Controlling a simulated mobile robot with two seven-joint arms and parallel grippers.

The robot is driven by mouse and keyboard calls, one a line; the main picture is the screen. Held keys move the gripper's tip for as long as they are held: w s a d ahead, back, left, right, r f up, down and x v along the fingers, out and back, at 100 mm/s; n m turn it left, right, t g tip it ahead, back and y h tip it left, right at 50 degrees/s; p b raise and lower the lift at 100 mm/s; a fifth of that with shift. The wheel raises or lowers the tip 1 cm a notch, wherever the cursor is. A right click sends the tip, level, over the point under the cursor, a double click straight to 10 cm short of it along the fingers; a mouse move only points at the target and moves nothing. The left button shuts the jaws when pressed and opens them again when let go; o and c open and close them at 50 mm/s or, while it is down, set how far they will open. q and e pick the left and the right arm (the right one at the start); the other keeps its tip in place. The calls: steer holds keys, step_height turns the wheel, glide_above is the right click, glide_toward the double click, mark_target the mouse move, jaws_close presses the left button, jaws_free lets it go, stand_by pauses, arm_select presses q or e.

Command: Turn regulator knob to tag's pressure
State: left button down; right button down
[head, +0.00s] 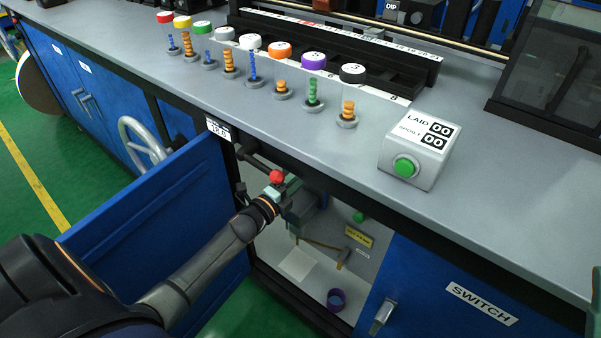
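A white tag (217,129) hangs on the bench's front edge above the open cabinet. Its number is small and reads like 18.0 or 10.0; I cannot tell which. A red round knob (277,176) shows in the cabinet opening, right at the end of my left arm. I cannot tell whether it is the regulator knob. My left gripper (287,193) reaches into the opening beside the red knob. Its fingers are small and dark against the fittings, so their opening and any contact are unclear. No gauge face is readable. My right gripper is not in view.
The blue cabinet door (160,215) stands open under my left arm. Inside lie a hammer (328,250), a white sheet (298,264) and a purple ring (336,299). On the bench are a counter box (416,153) with a green button and several coloured-cap posts. A handwheel (141,142) stands left.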

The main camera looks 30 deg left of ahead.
arm_select(q)
steer(key=shift+n, duration=0.5)
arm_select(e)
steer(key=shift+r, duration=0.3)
arm_select(q)
steer(key=shift+c, duration=1.3)
jaws_free()
steer(key=shift+p, duration=0.3)
steer(key=s+a+p, duration=0.1)
steer(key=s+p, duration=0.2)
steer(key=s, duration=0.9)
steer(key=shift+s, duration=0.25)
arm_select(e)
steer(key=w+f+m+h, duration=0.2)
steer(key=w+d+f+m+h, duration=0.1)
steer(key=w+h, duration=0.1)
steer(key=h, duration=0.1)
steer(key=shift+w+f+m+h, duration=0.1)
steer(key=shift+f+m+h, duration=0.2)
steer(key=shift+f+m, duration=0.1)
